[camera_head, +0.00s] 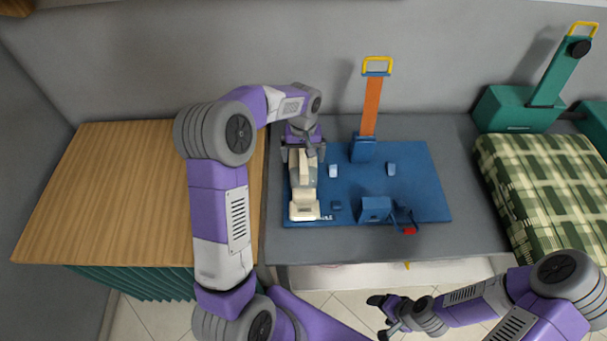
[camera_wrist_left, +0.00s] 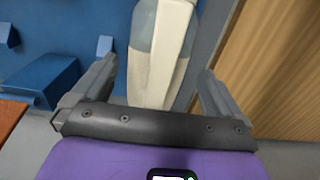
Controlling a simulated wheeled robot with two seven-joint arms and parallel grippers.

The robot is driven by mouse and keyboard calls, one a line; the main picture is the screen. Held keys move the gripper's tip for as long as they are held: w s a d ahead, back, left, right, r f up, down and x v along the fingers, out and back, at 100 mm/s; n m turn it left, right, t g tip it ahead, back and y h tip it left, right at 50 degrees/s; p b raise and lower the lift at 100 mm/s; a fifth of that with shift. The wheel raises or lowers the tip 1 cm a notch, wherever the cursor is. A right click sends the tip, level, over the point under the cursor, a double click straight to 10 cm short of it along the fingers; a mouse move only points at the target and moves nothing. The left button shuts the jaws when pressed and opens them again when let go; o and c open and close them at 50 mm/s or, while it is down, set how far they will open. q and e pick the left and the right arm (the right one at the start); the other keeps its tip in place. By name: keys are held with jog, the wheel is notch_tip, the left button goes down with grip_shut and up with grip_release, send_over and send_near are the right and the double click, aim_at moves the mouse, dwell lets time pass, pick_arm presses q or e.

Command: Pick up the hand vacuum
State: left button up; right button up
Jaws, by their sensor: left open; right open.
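The hand vacuum (camera_head: 304,207) is cream-white with a greyish section and lies on a blue mat (camera_head: 432,205) on the grey table. My left gripper (camera_head: 303,152) is open over its far end. In the left wrist view the vacuum (camera_wrist_left: 160,50) runs between the two spread fingers of the left gripper (camera_wrist_left: 155,85), with a gap on each side. Whether the fingers are low enough to flank it is hard to tell. My right gripper (camera_head: 385,315) is open and empty, in front of the table at lower right.
An orange upright tool with a yellow handle (camera_head: 371,103) stands at the mat's back. A blue box (camera_head: 375,208) and small blue pieces are on the mat. A wooden surface (camera_head: 120,190) is at left, a green plaid cloth (camera_head: 550,185) and green device (camera_head: 520,108) at right.

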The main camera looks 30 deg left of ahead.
pick_arm(q)
jog(key=shift+f, duration=1.35)
jog(key=shift+f+b, duration=0.25)
jog(key=shift+b, duration=0.05)
jog(key=shift+w+r, duration=0.1)
grip_shut()
jog(key=shift+r, duration=0.5)
notch_tip(320, 180, up, 10)
jog(key=shift+f+p, duration=0.25)
jog(key=shift+p, duration=0.95)
